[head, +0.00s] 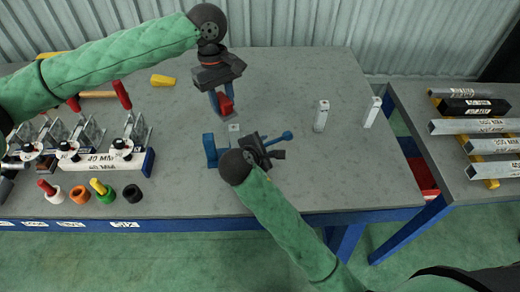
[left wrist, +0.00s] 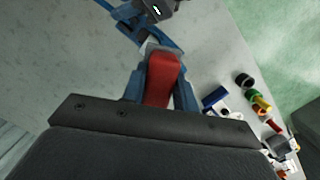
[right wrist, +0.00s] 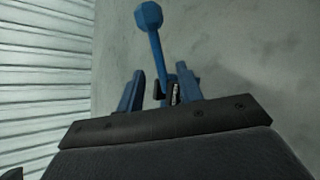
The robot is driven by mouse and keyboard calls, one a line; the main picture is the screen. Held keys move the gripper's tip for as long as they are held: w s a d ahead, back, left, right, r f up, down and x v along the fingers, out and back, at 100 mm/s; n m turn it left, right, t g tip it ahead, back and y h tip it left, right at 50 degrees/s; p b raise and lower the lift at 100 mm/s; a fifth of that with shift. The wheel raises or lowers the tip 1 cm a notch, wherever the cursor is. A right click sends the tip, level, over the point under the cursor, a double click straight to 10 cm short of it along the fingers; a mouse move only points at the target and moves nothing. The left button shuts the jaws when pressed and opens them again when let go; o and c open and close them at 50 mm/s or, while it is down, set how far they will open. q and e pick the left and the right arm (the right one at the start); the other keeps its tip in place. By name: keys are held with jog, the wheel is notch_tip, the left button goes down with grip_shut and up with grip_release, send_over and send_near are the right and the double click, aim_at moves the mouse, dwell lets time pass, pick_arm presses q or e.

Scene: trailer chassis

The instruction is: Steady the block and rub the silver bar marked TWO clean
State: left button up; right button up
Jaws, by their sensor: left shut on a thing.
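My left gripper (head: 223,108) is shut on a red pad (head: 225,103), which also fills the gap between its blue fingers in the left wrist view (left wrist: 162,78). It hangs above a short silver bar end (head: 234,128). A blue block (head: 210,151) stands on the table beside that bar end. My right gripper (head: 268,148) is low beside the block. In the right wrist view its fingers (right wrist: 160,80) are apart, with a blue lever (right wrist: 156,40) and a dark labelled part (right wrist: 172,92) between or beyond them; contact cannot be told. No mark TWO is readable.
Two upright silver bars (head: 321,115) (head: 371,112) stand to the right. Clamps (head: 85,140), coloured rings (head: 80,194) and a yellow piece (head: 162,80) lie left. A second table (head: 440,155) holds metal lengths. The table's right part is mostly clear.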

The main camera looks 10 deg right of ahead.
aim_at(270, 144)
jog(key=shift+x, duration=2.5)
grip_shut()
